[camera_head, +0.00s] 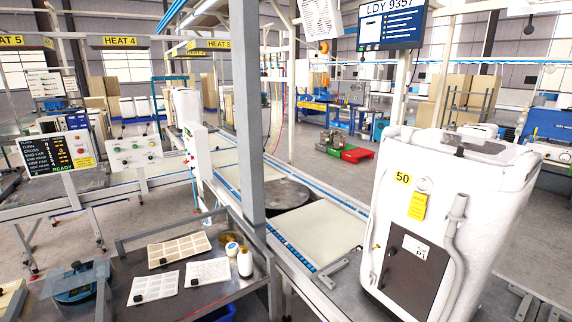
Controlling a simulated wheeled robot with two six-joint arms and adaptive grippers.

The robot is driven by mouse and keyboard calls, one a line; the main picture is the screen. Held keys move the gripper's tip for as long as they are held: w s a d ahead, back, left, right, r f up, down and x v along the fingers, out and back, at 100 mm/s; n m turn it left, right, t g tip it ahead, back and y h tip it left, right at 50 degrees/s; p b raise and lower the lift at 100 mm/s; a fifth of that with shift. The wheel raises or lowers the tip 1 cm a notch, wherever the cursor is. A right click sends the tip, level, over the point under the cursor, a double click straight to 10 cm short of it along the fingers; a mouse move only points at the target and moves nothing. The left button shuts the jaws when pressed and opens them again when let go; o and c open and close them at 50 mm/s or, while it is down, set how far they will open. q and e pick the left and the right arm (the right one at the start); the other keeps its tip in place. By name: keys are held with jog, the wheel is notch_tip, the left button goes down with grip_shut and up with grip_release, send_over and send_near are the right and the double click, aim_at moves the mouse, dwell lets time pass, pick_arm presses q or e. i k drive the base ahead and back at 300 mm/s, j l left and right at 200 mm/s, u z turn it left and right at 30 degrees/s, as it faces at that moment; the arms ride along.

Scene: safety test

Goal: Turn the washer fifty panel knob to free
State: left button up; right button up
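A yellow tag (417,206) hangs below a small round fitting (423,184). A dark panel (405,275) with a white "P1" label covers its lower front. A grey hose (456,235) runs down right of the panel. Neither of my grippers is in view.
A white box with several knobs (133,152) and a display board (58,152) stand at left. A grey post (246,110) rises mid-view. A conveyor with a pale plate (318,236) lies left of the washer.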

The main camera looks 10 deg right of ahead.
aim_at(391, 251)
jog(key=z, duration=1.2)
